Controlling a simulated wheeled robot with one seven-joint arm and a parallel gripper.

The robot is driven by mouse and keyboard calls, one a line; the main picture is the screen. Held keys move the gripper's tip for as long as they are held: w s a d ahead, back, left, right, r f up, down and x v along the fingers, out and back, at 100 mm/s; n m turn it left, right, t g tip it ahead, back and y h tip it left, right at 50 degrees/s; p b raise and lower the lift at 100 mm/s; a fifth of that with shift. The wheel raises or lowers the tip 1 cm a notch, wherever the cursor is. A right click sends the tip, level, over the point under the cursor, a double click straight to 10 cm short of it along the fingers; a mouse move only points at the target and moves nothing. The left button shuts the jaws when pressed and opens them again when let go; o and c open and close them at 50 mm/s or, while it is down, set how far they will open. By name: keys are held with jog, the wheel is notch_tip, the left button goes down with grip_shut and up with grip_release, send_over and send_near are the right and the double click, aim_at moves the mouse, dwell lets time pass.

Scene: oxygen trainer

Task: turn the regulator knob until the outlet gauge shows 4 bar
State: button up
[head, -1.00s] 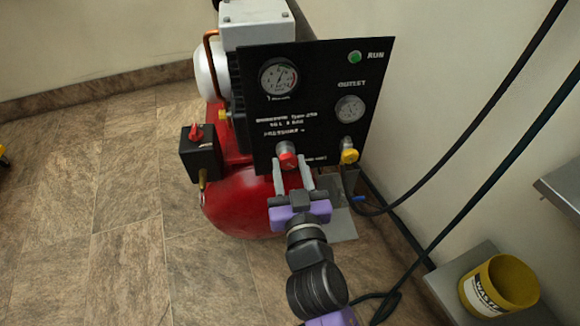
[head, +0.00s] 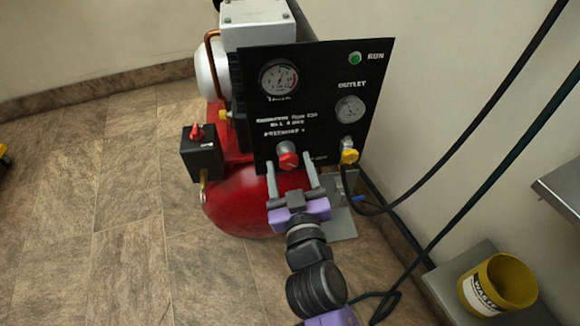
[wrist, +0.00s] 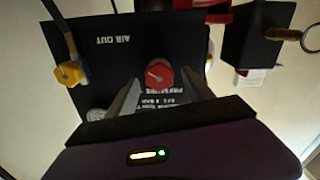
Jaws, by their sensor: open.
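The red regulator knob (head: 288,160) sits low on the black panel (head: 330,72). It also shows in the wrist view (wrist: 159,75), between and beyond my fingers. My gripper (head: 293,178) is open, its two grey fingers reaching toward the knob from below. The fingers appear spread to either side of the knob, but I cannot tell whether they touch it. The outlet gauge (head: 350,109) is at the panel's right under the OUTLET label; its needle is too small to read. A second gauge (head: 279,78) is at the upper left of the panel.
A yellow fitting (head: 349,156) with a black hose is right of the knob. A black switch box (head: 202,152) with a red lever is at left. The red tank (head: 238,205) lies below. A yellow waste bucket (head: 498,285) stands at lower right.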

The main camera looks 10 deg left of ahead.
jog(key=v, duration=0.7)
jog(key=shift+s, duration=0.4)
jog(key=shift+d, duration=0.15)
